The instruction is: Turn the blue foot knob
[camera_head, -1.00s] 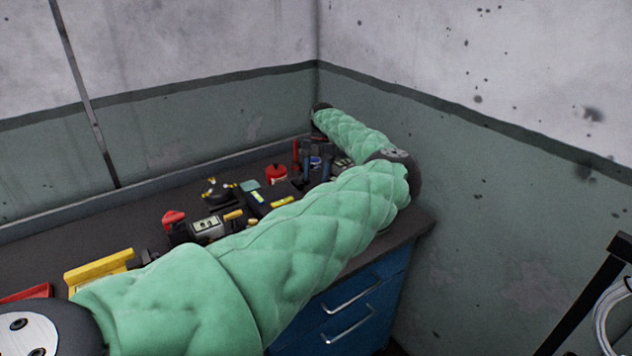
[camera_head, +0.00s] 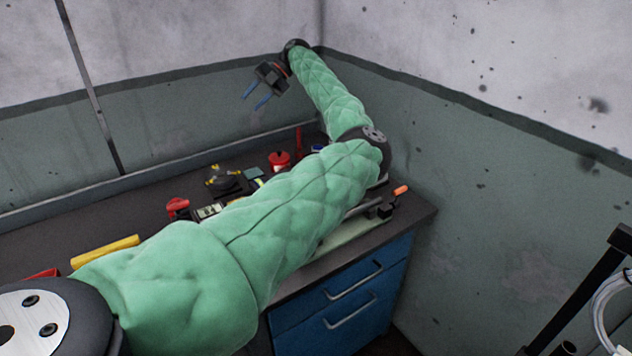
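My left gripper (camera_head: 254,101) has two blue fingers, spread apart with nothing between them. It is raised in the air above the back of the workbench, near the wall. My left arm, in a green quilted sleeve, reaches across the bench and hides much of its middle. I cannot make out a blue foot knob for certain. A small blue piece (camera_head: 318,148) shows at the back right of the bench beside the arm, too small to identify. My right gripper is not in view.
The dark workbench (camera_head: 110,212) holds a red lidded pot (camera_head: 279,161), a black and yellow device (camera_head: 222,178), a red-topped item (camera_head: 177,206), a yellow bar (camera_head: 105,251) and an orange-tipped tool (camera_head: 400,190). Blue drawers (camera_head: 345,300) are below. Walls close off the back and right.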

